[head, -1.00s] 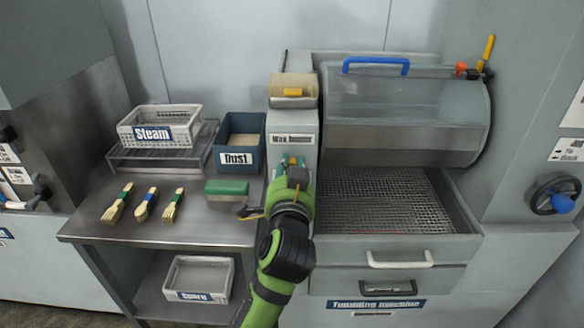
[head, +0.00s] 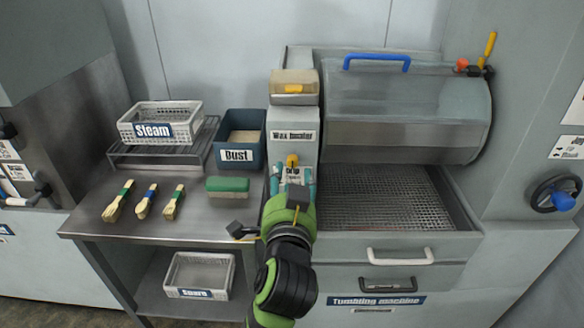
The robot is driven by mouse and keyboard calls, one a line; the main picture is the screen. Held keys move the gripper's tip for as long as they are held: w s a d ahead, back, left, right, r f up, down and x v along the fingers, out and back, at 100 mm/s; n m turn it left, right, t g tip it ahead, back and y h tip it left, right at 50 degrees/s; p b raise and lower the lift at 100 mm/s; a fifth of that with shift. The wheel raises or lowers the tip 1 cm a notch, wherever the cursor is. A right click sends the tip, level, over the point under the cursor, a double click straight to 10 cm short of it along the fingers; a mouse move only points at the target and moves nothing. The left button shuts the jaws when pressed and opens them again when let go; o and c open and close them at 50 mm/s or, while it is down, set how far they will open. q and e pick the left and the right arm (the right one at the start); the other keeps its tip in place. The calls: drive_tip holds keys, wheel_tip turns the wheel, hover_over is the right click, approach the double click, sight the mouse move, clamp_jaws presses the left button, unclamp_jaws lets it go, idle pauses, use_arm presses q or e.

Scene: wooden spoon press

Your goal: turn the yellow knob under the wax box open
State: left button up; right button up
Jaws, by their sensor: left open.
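The wax box (head: 294,77), an amber see-through bin with a yellow handle, sits on top of the grey wax heater (head: 292,114). The yellow knob (head: 292,160) is on the heater's front, below its name label and just above a small drip label. My left gripper (head: 292,176) is in front of the heater. Its teal fingertips are open, one on each side of the drip label and just below the knob. They look apart from the knob, though the depth is hard to judge. The gripper body hides the lower heater front. My right gripper is not in view.
Right of the heater is the tumbling machine with its mesh tray (head: 385,200) and clear lid (head: 405,105).

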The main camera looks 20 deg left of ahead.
use_arm(q)
drive_tip(key=v, duration=0.6)
drive_tip(key=shift+s, duration=0.3)
drive_tip(key=shift+d, duration=0.15)
